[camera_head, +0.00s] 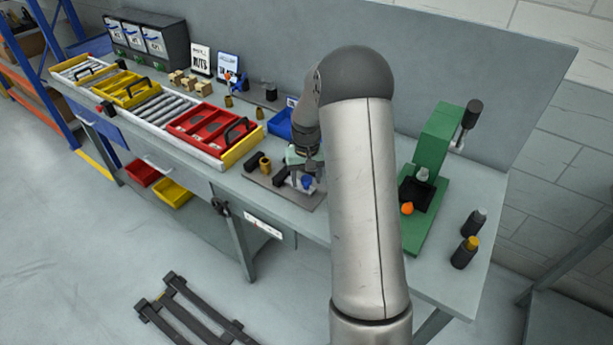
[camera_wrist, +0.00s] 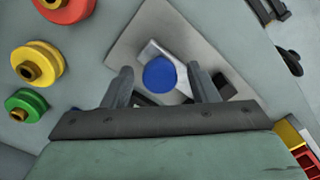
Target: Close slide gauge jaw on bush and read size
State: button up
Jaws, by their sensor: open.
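A grey base plate (camera_head: 308,202) lies on the bench and fills the middle of the wrist view (camera_wrist: 220,62). A blue round knob (camera_wrist: 159,74) sits on a light metal piece (camera_wrist: 150,50) that looks like the slide gauge jaw; the knob also shows in the head view (camera_head: 307,183). My gripper (camera_wrist: 160,80) is open, its fingers on either side of the knob with visible gaps. A brass-coloured bush (camera_head: 265,165) stands near the plate's left part, beside dark blocks. The gauge's reading and much of its body are hidden by my gripper.
A red tray (camera_head: 172,127) with a yellow end sits on the rollers to the left. A green press (camera_head: 435,150) stands to the right of my arm. Red, yellow (camera_wrist: 37,63) and green wheels lie left in the wrist view. A blue bin (camera_head: 279,124) is behind.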

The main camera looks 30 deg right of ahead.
jog(key=shift+f, duration=0.25)
